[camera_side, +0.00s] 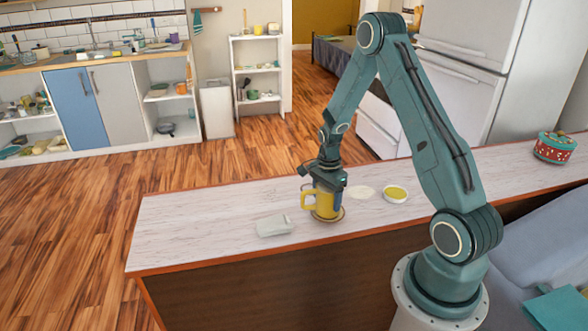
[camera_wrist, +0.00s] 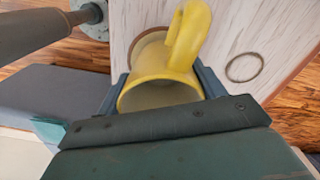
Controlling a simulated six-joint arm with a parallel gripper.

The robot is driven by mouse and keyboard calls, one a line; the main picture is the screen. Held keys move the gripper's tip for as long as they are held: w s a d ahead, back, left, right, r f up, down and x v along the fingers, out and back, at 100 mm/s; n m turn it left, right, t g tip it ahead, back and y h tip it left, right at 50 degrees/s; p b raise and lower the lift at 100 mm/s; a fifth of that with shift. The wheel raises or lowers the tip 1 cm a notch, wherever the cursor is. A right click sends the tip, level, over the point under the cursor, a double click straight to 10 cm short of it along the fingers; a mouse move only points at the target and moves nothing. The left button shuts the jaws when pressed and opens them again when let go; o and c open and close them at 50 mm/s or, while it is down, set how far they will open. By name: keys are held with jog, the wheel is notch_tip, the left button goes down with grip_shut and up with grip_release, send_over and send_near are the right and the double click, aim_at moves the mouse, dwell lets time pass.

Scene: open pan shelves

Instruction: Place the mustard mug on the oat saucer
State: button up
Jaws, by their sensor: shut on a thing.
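The mustard mug (camera_side: 324,204) is upright in my gripper (camera_side: 327,187), above the counter, with its handle to the left. In the wrist view its open mouth faces the camera and its handle (camera_wrist: 190,35) points up the picture; my gripper (camera_wrist: 163,92) is shut on its sides. A tan saucer with a brown rim (camera_side: 341,215), which looks like the oat saucer, is directly under the mug. Its edge also shows in the wrist view (camera_wrist: 148,39), partly hidden by the mug. I cannot tell whether the mug's base touches it.
On the counter (camera_side: 190,225) a pale grey block-like item (camera_side: 275,225) lies to the left. A whitish flat disc (camera_side: 361,192) and a white dish with a yellow-green inside (camera_side: 396,194) lie to the right. A red tin (camera_side: 554,148) stands far right.

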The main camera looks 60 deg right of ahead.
jog(key=shift+f, duration=0.2)
jog(key=o, duration=1.2)
jog(key=shift+f, duration=0.1)
jog(key=shift+w+r, duration=0.1)
jog(key=shift+r, duration=6.1)
